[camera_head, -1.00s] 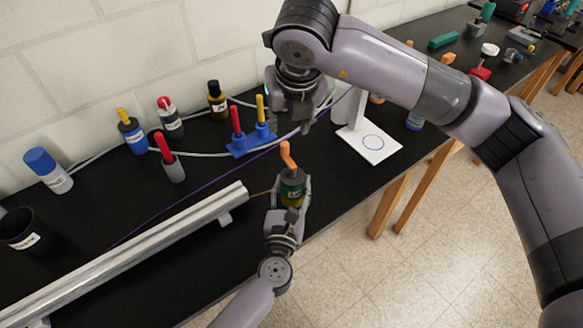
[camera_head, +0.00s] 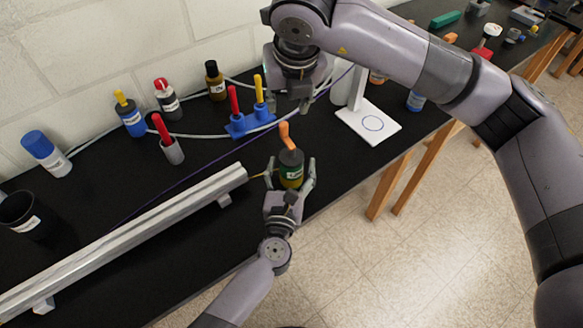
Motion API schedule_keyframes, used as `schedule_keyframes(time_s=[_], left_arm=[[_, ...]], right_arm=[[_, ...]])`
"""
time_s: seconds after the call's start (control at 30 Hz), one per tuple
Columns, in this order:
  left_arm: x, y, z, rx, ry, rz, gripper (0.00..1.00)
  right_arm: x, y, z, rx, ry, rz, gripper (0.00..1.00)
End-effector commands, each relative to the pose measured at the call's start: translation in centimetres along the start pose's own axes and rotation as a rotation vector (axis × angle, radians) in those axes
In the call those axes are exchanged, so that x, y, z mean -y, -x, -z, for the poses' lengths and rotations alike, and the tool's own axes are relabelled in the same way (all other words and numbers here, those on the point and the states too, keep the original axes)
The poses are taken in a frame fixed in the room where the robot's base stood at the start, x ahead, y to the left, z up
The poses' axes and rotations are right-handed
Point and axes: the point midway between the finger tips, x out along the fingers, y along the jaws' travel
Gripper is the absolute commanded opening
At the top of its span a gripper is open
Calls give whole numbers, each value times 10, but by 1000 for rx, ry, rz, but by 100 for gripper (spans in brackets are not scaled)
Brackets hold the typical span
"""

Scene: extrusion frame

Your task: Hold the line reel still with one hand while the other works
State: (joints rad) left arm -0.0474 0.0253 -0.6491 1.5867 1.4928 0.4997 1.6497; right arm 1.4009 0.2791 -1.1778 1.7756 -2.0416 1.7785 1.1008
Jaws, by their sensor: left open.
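The line reel (camera_head: 291,167) is a dark cylinder with a green label, a yellowish lower part and an orange handle on top. It stands near the front edge of the black bench. A thin yellow line runs left from it to the end of the metal extrusion (camera_head: 150,218). My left gripper (camera_head: 290,172) is open, with one finger on each side of the reel; the right-hand finger looks apart from it. My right gripper (camera_head: 291,107) is higher up, behind the reel, pointing down. Its fingers are spread and nothing shows between them.
A white plate (camera_head: 368,122) lies to the right. Bottles stand along the wall, and a black cup (camera_head: 20,213) is at far left. A grey cable crosses the bench.

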Motion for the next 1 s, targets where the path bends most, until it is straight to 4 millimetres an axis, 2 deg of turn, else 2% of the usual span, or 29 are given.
schedule_keyframes(time_s=[0.17, 0.4, 0.6, 0.73, 1.0], left_arm=[[0, 24, 2, -4, 0, 0, 70], [0, 76, 2, -5, -1, 1, 70], [0, 107, 1, -3, -1, 1, 70], [0, 116, 1, -1, -1, 1, 70], [0, 118, 1, -1, 0, 1, 70]], right_arm=[[0, 0, 0, 0, 0, 0, 37], [0, 0, 0, 0, 0, 0, 37], [0, 0, 0, 0, 0, 0, 37], [0, 0, 0, 0, 0, 0, 37], [0, 0, 0, 0, 0, 0, 37]])
